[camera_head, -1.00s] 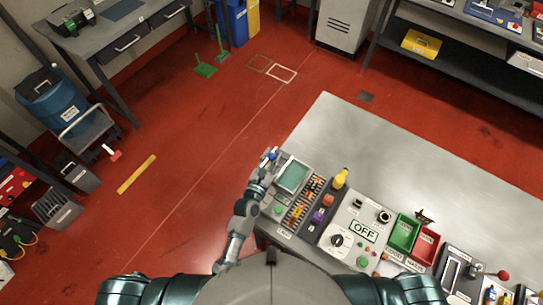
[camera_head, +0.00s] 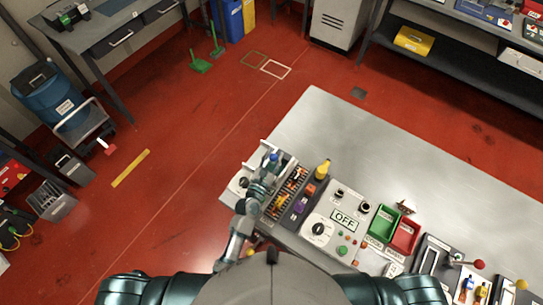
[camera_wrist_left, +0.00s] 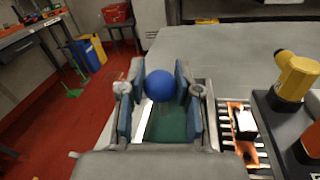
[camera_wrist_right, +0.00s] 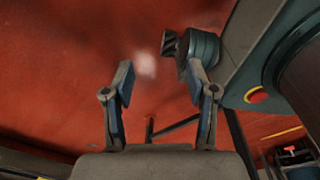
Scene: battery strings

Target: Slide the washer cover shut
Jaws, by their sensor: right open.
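The washer cover's blue ball knob (camera_wrist_left: 160,85) sits between the fingers of my left gripper (camera_wrist_left: 160,95), with a finger close on each side. In the head view my left gripper (camera_head: 273,160) is at the left end of the console (camera_head: 290,232), over the washer section, and hides most of the cover. In the left wrist view a dark green panel (camera_wrist_left: 168,126) shows below the knob, beside a bright strip. My right gripper (camera_wrist_right: 163,95) is open and empty, with red floor behind it in the right wrist view.
The grey tabletop (camera_head: 420,165) behind the console is clear. Red floor lies to the left.

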